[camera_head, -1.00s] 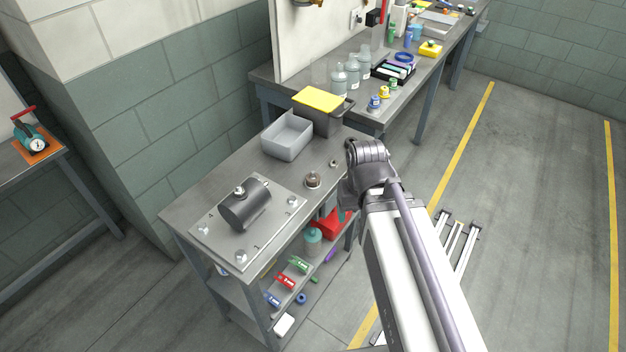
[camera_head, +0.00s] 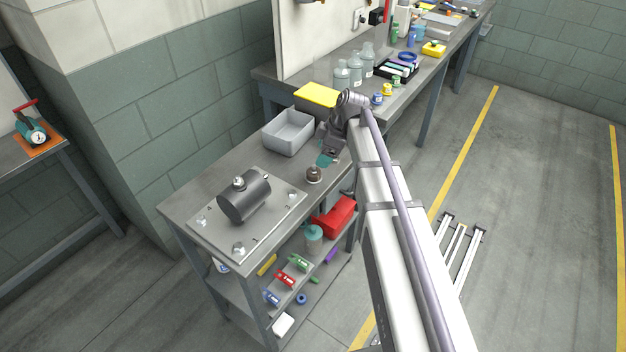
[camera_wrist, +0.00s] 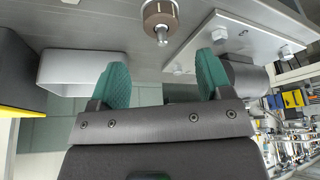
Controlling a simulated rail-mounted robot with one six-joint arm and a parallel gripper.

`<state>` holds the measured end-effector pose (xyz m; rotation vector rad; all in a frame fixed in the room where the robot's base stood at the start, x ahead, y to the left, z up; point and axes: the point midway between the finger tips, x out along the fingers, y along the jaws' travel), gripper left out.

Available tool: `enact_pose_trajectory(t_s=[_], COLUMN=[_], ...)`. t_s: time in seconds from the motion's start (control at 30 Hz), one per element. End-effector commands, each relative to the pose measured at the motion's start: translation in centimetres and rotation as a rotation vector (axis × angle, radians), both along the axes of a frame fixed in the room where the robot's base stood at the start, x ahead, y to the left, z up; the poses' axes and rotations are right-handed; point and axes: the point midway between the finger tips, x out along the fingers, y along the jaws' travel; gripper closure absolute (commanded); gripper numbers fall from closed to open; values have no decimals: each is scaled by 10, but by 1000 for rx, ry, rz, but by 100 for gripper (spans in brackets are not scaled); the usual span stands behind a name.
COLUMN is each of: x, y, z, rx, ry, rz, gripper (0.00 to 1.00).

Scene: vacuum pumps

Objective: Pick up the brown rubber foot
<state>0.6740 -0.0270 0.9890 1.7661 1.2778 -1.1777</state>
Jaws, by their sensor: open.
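The brown rubber foot (camera_head: 314,176) stands on the grey workbench near its right edge, between the plate with the cylinder and the grey bin. In the wrist view the brown foot (camera_wrist: 157,14) shows at the top centre, cut by the frame edge, with a metal stud on it. My gripper (camera_head: 325,159) is above the bench, just behind the foot in the head view. In the wrist view its two green fingers (camera_wrist: 162,78) are wide apart with nothing between them. The foot lies beyond the fingertips, apart from them.
A grey bin (camera_head: 271,139) stands at the back of the bench. A metal plate (camera_head: 217,226) with bolts carries a dark cylinder (camera_head: 244,200) at the front. A yellow lid (camera_head: 317,94) lies behind the bin. The shelf below holds a red box (camera_head: 338,215) and several small parts.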

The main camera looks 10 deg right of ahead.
Motion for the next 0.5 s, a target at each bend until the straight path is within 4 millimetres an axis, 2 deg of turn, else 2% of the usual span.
enact_pose_trajectory(t_s=[0.03,0.1,0.27,0.5], x=[1,3,3,6], y=[4,8,10,25], z=[-22,-29,-28,-73], rx=[0,0,-1,-1], ry=[0,0,1,2], rz=[1,0,-1,-1], gripper=[28,28,28,28])
